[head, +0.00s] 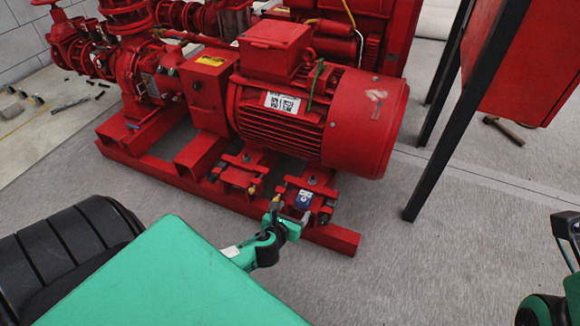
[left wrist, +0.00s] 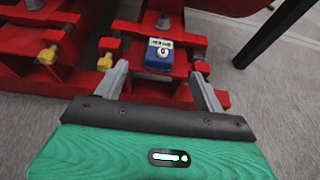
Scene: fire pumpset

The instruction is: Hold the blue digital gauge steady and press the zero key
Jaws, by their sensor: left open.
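The blue digital gauge (head: 303,200) sits on the red base frame under the motor's right end. In the left wrist view the gauge (left wrist: 159,56) shows a pale display on top and a blue front face. Its keys are too small to make out. My left gripper (head: 288,215) is close in front of it. In the left wrist view my left gripper (left wrist: 160,82) is open, its two grey fingers spread to either side of the gauge and just short of it. My right gripper (head: 567,226) is at the right edge, partly cut off, and its fingertips are unclear.
The red motor (head: 320,110) overhangs the gauge. Yellow bolts (left wrist: 105,61) and red brackets stand left of it. A black leg (head: 460,120) of a red cabinet (head: 525,65) stands to the right. The grey floor in front is clear.

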